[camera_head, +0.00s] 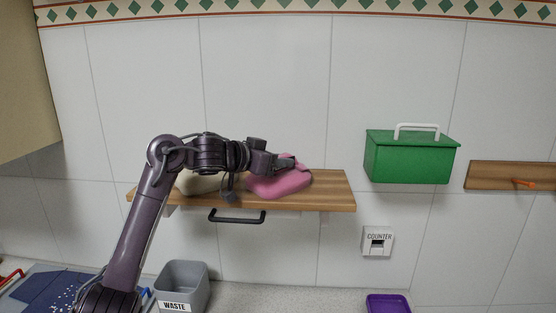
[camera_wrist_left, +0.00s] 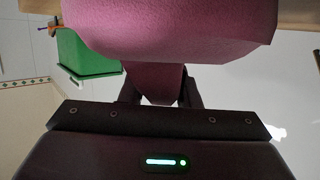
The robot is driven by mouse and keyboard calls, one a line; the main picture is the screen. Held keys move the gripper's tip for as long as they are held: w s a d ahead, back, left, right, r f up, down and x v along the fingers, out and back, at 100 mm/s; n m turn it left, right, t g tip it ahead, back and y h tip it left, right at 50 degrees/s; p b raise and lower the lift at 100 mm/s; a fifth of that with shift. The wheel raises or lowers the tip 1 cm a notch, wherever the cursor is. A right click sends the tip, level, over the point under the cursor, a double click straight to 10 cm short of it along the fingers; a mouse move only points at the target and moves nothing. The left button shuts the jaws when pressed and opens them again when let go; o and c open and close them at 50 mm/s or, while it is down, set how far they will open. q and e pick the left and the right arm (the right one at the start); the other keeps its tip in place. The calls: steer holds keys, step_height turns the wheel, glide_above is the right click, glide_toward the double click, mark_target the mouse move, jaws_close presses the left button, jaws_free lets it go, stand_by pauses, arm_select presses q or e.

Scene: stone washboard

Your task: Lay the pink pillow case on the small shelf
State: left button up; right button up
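The pink pillow case (camera_head: 280,181) is at the middle of the wooden shelf (camera_head: 335,190) on the wall in the head view. I cannot tell whether it rests on the board or hangs just above it. My left gripper (camera_head: 288,162) reaches in from the left and is at the top of the pillow case. In the left wrist view, a narrow fold of the pillow case (camera_wrist_left: 170,35) runs down between the fingers of my left gripper (camera_wrist_left: 157,85), which are closed on it. The fingertips are hidden by the cloth. My right gripper is not in view.
A beige rounded object (camera_head: 200,184) lies on the shelf behind my left arm. A black handle (camera_head: 237,216) is below the shelf front. A green box (camera_head: 410,160) hangs to the right, then another wooden shelf (camera_head: 490,175). A grey waste bin (camera_head: 182,284) stands below.

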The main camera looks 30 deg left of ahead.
arm_select(q)
steer(key=shift+o, duration=1.4)
steer(key=shift+r, duration=0.15)
steer(key=shift+s+a, duration=0.1)
steer(key=shift+s, duration=0.1)
steer(key=b+v, duration=0.5)
steer(key=v, duration=0.5)
steer(key=shift+a, duration=0.1)
steer(key=shift+v, duration=0.8)
